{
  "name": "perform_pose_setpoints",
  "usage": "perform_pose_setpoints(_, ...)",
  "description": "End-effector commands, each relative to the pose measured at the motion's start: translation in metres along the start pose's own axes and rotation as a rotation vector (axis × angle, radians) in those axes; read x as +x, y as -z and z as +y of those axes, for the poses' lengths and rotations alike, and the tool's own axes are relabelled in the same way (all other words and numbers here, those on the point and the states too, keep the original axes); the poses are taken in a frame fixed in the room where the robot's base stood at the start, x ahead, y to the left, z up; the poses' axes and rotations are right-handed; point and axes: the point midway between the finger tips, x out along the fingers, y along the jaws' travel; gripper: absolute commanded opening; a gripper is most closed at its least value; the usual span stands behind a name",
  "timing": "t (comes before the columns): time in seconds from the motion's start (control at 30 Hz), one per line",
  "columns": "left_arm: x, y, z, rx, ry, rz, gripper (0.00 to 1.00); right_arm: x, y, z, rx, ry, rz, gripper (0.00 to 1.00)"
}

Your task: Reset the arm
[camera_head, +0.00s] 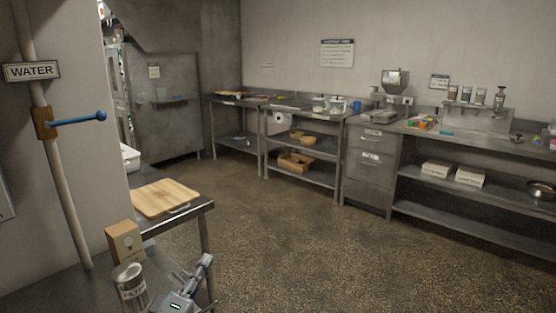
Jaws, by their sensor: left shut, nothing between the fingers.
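My left gripper (206,260) is at the bottom of the head view, left of centre. It points up and to the right, over or beside the near metal counter (60,292). It is shut and nothing shows between its fingers. The lower part of my left arm is cut off by the picture's edge. My right gripper is not in view.
A tan box (124,242) stands behind the canister. A wooden board (165,198) lies on a metal table. A pipe with a blue lever (88,118) rises at left. Steel counters (372,135) line the far wall. The floor (290,240) between is clear.

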Motion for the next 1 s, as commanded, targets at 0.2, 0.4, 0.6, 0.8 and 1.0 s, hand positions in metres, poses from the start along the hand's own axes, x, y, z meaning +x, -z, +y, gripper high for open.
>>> perform_pose_setpoints(0.2,-0.111,-0.077,-0.103,0.504,0.438,-0.403,0.0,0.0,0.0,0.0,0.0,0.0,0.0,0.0)
perform_pose_setpoints(0.4,-0.216,-0.096,-0.152,0.788,0.714,-0.721,0.0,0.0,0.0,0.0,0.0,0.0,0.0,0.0)
perform_pose_setpoints(0.6,-0.293,-0.096,-0.169,0.928,0.885,-0.946,0.0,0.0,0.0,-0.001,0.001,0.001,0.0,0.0)
perform_pose_setpoints(0.8,-0.356,-0.089,-0.17,1.011,1.018,-1.139,0.0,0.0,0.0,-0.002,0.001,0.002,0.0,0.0)
perform_pose_setpoints(1.0,-0.364,-0.098,-0.209,1.014,1.048,-1.187,0.0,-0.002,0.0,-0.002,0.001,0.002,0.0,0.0)
